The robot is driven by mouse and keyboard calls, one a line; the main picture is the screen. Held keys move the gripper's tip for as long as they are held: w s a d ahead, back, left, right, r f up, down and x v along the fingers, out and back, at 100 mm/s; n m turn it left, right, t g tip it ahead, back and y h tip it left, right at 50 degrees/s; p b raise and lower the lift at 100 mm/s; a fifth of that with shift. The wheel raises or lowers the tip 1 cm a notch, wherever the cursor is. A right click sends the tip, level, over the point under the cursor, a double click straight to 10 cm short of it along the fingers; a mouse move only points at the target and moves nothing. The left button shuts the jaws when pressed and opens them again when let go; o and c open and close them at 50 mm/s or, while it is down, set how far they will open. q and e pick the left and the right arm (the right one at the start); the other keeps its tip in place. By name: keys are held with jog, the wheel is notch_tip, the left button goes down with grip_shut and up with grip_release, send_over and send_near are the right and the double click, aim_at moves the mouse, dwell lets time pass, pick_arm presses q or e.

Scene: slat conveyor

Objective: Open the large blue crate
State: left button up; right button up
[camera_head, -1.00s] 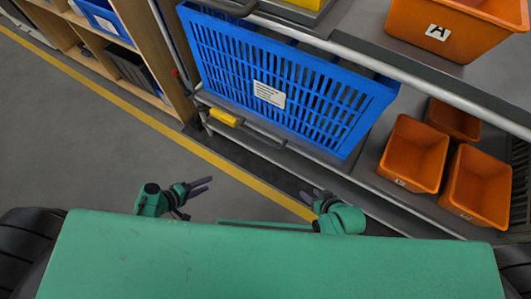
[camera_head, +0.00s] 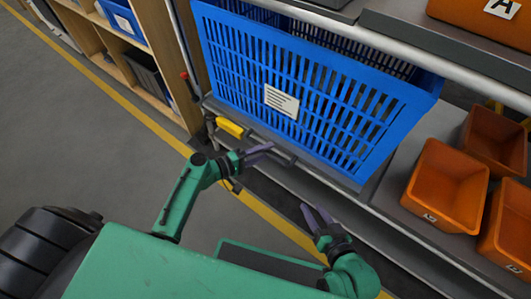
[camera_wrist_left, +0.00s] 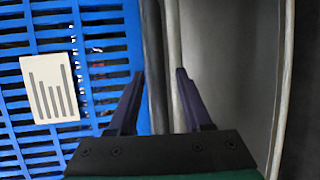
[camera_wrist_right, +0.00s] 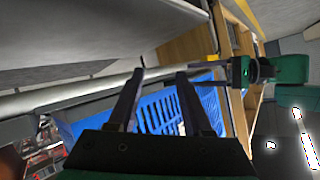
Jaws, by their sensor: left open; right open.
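The large blue crate (camera_head: 330,115) is a slatted box with a white label on its front. It stands on the shelf under the metal rail, and its slatted side also shows in the left wrist view (camera_wrist_left: 100,60) and the right wrist view (camera_wrist_right: 165,110). My left gripper (camera_head: 270,152) is open and empty, in front of and below the crate's lower left part. My right gripper (camera_head: 318,212) is open and empty, below the crate's lower front edge. Neither gripper visibly touches the crate. Whether the crate has a lid or door cannot be told; its top is partly hidden.
Orange bins (camera_head: 446,185) sit on the lower shelf to the right. Another orange bin (camera_head: 480,20) marked A is on the upper level. A metal rail (camera_head: 380,45) crosses above the crate. A wooden shelf (camera_head: 140,60) stands at left. Grey floor (camera_head: 80,150) is free at left.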

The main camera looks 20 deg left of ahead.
pick_arm(q)
jog(key=shift+w+d, duration=0.15)
grip_shut()
dwell(1.4)
